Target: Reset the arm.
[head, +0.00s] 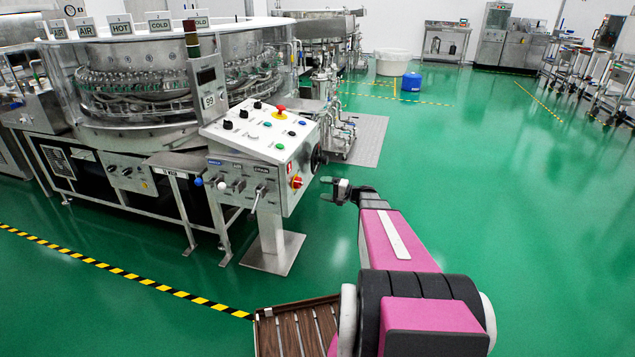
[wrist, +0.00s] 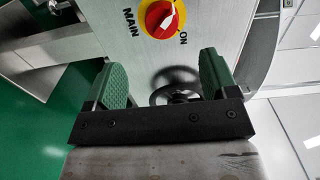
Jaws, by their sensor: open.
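My gripper (head: 328,188) is at the end of my pink and black arm, to the right of the control console (head: 262,135) in the head view. In the wrist view my gripper (wrist: 162,85) is open, with two green-padded fingers spread apart and nothing between them. Ahead of the fingers is the side panel of the console with a red and yellow MAIN switch (wrist: 161,18), its pointer by the ON mark. A dark handwheel (wrist: 178,90) shows behind the fingers. The gripper appears apart from the panel.
The rotary washer (head: 150,90) stands behind and left of the console. A yellow-black floor line (head: 120,272) runs along the left. A slatted brown surface (head: 300,328) is at the bottom. Open green floor (head: 460,180) lies to the right; a blue drum (head: 412,82) stands far back.

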